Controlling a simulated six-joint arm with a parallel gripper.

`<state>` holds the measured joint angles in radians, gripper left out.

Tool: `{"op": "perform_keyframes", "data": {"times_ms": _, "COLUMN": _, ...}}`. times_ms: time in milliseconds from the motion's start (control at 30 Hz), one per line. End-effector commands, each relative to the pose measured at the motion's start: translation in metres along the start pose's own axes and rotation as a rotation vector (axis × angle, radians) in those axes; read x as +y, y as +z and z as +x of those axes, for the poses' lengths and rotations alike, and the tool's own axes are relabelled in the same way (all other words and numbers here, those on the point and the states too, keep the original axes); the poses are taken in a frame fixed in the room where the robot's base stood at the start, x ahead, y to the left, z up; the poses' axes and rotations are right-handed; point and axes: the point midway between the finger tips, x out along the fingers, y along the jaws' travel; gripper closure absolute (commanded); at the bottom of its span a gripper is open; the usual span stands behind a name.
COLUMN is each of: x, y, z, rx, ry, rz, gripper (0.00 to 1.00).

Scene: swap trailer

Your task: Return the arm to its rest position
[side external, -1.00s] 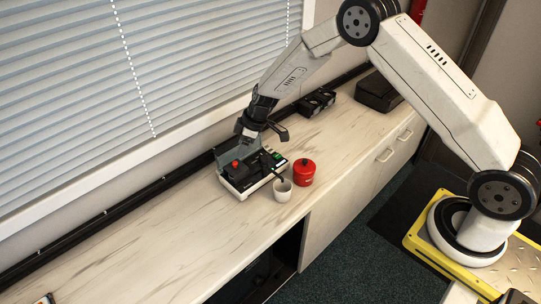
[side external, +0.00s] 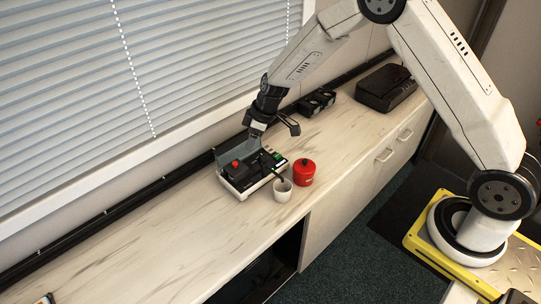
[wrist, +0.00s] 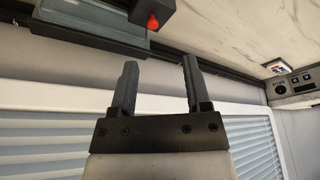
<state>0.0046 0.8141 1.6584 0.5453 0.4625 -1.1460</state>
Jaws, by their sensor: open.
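My gripper (side external: 273,140) is above the white-and-black device (side external: 252,172) on the counter, with a gap below it. In the wrist view my gripper (wrist: 158,75) shows two dark fingers spread apart with nothing between them. The device has a clear raised cover (side external: 228,156) and a red knob (side external: 236,163) on a black block; the red knob also shows at the top of the wrist view (wrist: 152,22).
A white cup (side external: 283,191) and a red lidded canister (side external: 304,173) stand right of the device. Black units (side external: 317,102) and a black case (side external: 386,87) sit further back on the counter (side external: 130,235). Window blinds (side external: 120,75) line the wall. The counter's left part is mostly clear.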

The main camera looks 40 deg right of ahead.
Motion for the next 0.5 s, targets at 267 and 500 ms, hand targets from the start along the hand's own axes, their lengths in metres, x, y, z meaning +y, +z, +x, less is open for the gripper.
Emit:
{"op": "perform_keyframes", "data": {"times_ms": 267, "x": -0.028, "y": 0.033, "z": -0.055, "rx": -0.052, "ry": 0.046, "rz": 0.166, "gripper": 0.39}}
{"op": "perform_keyframes", "data": {"times_ms": 500, "x": -0.055, "y": 0.069, "z": -0.096, "rx": -0.085, "ry": 0.093, "rz": 0.312, "gripper": 0.39}}
